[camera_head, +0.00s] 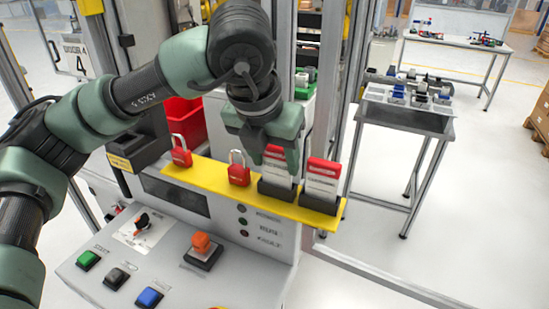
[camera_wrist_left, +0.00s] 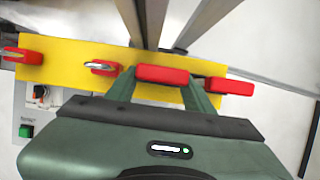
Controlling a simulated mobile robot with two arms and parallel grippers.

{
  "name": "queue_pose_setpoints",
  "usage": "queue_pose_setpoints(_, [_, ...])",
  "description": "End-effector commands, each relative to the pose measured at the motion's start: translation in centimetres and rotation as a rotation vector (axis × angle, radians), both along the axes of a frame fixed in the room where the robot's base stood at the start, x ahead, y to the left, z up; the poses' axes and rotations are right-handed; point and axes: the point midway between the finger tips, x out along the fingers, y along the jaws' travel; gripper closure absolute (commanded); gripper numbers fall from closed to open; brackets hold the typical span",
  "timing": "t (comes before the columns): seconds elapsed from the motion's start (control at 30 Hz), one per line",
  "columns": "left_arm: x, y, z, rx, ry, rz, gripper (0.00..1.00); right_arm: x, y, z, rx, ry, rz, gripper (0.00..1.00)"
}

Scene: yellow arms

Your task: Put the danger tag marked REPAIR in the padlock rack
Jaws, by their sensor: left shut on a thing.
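My left gripper (camera_head: 278,152) is shut on a red-topped white danger tag (camera_head: 275,176), the left one of two. This tag stands upright at a black holder on the yellow padlock rack (camera_head: 215,183); whether it rests fully inside the holder cannot be told. In the left wrist view, the red top of the tag (camera_wrist_left: 162,75) sits between the two fingers. The other danger tag (camera_head: 322,184) stands in a black holder at the rack's right end. The tags' small print is too small to read. My right gripper is not in view.
Two red padlocks, a left one (camera_head: 181,156) and a middle one (camera_head: 238,175), sit on the rack. Below it is a panel with an orange button (camera_head: 201,243) and a blue button (camera_head: 149,297). A grey side table (camera_head: 405,117) stands to the right over clear floor.

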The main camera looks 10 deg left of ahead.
Motion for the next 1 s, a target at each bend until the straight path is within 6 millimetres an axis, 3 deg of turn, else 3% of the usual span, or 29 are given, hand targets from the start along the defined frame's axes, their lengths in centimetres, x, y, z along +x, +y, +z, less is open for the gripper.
queue_pose_setpoints(0.27, [0.0, 0.0, 0.0, 0.000, -0.001, 0.000, 0.87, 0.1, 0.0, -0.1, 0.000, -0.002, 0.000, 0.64])
queue_pose_setpoints(0.3, [0.0, 0.0, 0.0, 0.000, -0.001, 0.000, 0.45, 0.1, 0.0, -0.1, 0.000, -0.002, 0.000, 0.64])
queue_pose_setpoints(0.4, [0.0, 0.0, 0.0, 0.000, -0.001, 0.000, 0.22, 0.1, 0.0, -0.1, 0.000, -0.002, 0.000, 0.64])
queue_pose_setpoints(0.77, [-0.1, 0.0, 0.3, 0.000, -0.002, 0.000, 0.22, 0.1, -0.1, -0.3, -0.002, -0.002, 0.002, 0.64])
queue_pose_setpoints(1.0, [-1.4, 0.2, 3.6, -0.002, -0.006, 0.001, 0.22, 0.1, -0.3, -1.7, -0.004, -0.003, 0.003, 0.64])
